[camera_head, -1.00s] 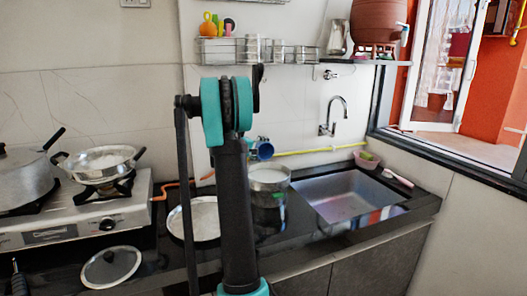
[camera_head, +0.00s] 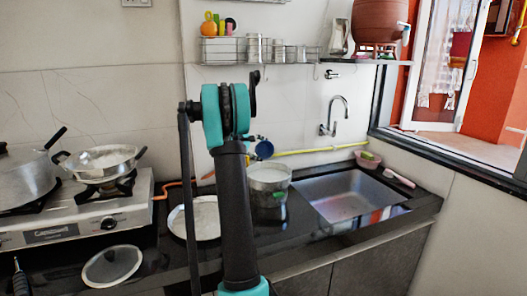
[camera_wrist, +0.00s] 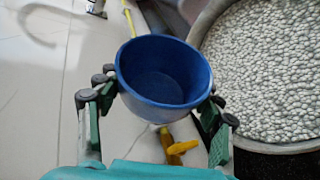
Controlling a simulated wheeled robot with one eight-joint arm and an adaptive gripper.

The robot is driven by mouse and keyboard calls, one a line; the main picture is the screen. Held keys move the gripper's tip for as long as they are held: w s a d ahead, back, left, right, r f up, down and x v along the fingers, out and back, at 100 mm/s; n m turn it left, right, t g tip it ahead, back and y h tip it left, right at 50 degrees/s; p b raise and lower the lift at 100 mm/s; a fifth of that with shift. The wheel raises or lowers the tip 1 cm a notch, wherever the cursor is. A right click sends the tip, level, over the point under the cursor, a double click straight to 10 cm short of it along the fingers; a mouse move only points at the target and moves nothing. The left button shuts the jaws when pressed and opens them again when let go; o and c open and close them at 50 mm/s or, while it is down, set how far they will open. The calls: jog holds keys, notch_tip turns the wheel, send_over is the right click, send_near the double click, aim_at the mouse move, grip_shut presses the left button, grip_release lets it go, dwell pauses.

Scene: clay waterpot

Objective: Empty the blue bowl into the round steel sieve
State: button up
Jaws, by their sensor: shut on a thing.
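The blue bowl (camera_wrist: 165,75) is between the two fingers of my gripper (camera_wrist: 158,95), which is shut on it. The bowl's inside shows plain blue, with no contents visible. A round steel vessel (camera_wrist: 205,22), which I take for the sieve, lies right of the bowl in the wrist view and holds many small white pieces. In the head view the blue bowl (camera_head: 264,149) shows just above and behind the round steel vessel (camera_head: 268,187) on the counter. My arm hides most of the gripper there.
A steel plate (camera_head: 208,222) lies left of the vessel. The sink (camera_head: 345,195) and tap (camera_head: 335,115) are to the right. A stove (camera_head: 75,218) with a pan (camera_head: 100,165) and a pot (camera_head: 25,180) is at left. A shelf (camera_head: 300,63) hangs above.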

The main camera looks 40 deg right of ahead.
jog(key=shift+w+f+n+g+y, duration=0.1)
jog(key=shift+w+n+g+y, duration=0.1)
jog(key=shift+n+g, duration=0.3)
jog(key=shift+w+f+n+g+y, duration=0.1)
jog(key=shift+w+n+g+y, duration=0.1)
jog(key=shift+n+g, duration=0.6)
jog(key=shift+g, duration=0.1)
jog(key=shift+d+f+n+g+y, duration=0.15)
jog(key=shift+n+g+y, duration=0.15)
jog(key=shift+n+g, duration=0.4)
